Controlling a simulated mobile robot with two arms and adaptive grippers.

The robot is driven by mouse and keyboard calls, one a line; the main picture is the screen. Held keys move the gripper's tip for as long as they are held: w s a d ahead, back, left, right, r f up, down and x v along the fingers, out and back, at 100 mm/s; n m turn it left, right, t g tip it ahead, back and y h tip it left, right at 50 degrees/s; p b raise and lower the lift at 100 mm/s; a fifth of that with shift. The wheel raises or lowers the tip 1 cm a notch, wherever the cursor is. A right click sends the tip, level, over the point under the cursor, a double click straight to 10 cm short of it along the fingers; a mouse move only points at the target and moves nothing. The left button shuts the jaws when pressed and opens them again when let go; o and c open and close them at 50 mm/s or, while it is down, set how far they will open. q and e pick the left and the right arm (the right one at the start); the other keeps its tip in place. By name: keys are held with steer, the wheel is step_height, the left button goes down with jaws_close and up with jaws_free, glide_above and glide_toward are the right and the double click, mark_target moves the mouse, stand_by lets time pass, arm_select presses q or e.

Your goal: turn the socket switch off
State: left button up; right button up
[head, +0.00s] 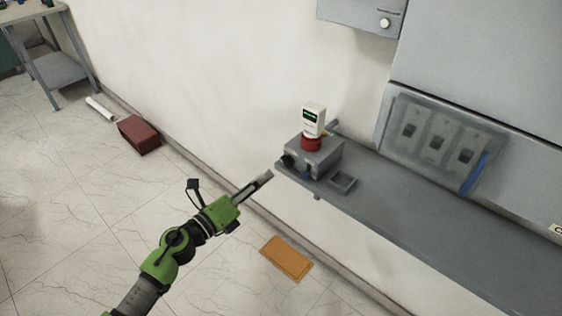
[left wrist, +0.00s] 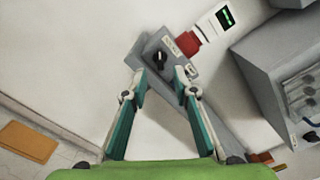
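The grey socket box (head: 322,158) sits at the near end of a grey ledge against the wall. A red plug (head: 311,144) and a white device (head: 314,118) with a green display are on top of it. In the left wrist view the box (left wrist: 146,47) shows a black rotary switch (left wrist: 160,58) on its face. The red plug (left wrist: 187,43) is beside it. My left gripper (head: 266,177) is short of the box in the head view. In the left wrist view its fingers (left wrist: 159,80) are apart, with nothing between them and the switch beyond their tips. My right gripper is not in view.
The grey ledge (head: 400,210) runs right from the box, with a small open tray (head: 343,183) beside it. A panel with several switches (head: 436,140) stands above the ledge. An orange-brown pad (head: 287,259) and a red box (head: 139,134) lie on the floor.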

mark_target(283, 163)
arm_select(q)
steer(key=x, duration=0.8)
steer(key=shift+w+d, duration=0.2)
jaws_close()
